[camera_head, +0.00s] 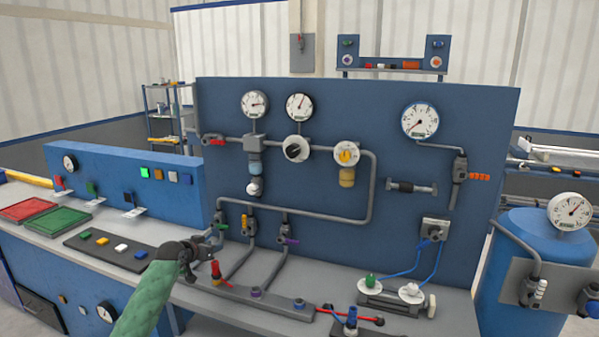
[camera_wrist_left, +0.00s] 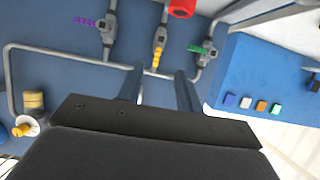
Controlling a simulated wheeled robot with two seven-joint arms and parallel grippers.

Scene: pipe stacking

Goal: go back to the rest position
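My left arm, with a green sleeve, reaches in from the bottom left in the head view. Its dark gripper (camera_head: 203,243) is in front of the lower left of the blue panel (camera_head: 300,180), near a valve with a green handle (camera_head: 221,226). In the left wrist view the two fingers (camera_wrist_left: 160,90) stand apart with nothing between them. Behind them are the grey pipe, a valve with a yellow handle (camera_wrist_left: 157,52), a green-handled valve (camera_wrist_left: 203,49) and a purple-handled valve (camera_wrist_left: 106,25). My right gripper is not in view.
The grey bench (camera_head: 75,228) below holds a red tray (camera_head: 25,209), a green tray (camera_head: 58,222) and a dark board with coloured blocks (camera_head: 108,248). A red-topped fitting (camera_head: 215,269) stands close to the gripper. A blue tank (camera_head: 535,270) stands at the right.

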